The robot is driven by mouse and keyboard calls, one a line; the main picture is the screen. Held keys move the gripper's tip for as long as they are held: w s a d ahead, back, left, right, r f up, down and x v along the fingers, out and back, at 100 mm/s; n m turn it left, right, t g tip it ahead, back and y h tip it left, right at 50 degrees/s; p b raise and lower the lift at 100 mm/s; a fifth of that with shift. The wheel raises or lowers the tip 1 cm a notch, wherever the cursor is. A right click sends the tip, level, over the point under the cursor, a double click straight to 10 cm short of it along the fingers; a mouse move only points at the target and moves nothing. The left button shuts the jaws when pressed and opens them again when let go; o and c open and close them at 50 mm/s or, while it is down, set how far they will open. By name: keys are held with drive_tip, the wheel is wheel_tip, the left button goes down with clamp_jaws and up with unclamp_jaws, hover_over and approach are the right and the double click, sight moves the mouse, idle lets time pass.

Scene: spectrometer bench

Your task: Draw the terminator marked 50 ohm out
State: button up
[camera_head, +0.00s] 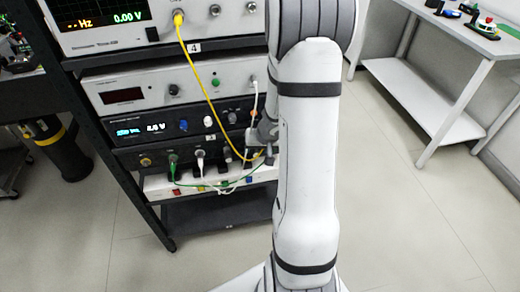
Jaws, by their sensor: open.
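My gripper (257,148) is at the right side of the instrument rack, in front of the lower panels. It is open, and my own arm hides much of it. A yellow cable (203,87) runs down from the top instrument to the area beside the gripper. No terminator marked 50 ohm can be made out; the connectors near the gripper are too small or hidden to tell.
The rack holds a top instrument (150,37), a white panel unit (143,107), a black unit with a blue display (128,131) and a lower strip with green and white cables (200,174). A white table (478,40) stands at right. The floor between is clear.

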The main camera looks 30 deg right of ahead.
drive_tip(key=shift+w+f, duration=0.1)
drive_tip(key=shift+f, duration=0.15)
clamp_jaws()
idle(0.3)
drive_tip(key=shift+a, duration=0.1)
drive_tip(key=shift+s+a+r, duration=0.1)
drive_tip(key=shift+s+a, duration=0.05)
drive_tip(key=shift+s, duration=0.5)
drive_tip(key=shift+s+a+r, duration=0.1)
drive_tip(key=shift+s+a, duration=0.05)
drive_tip(key=shift+s, duration=0.45)
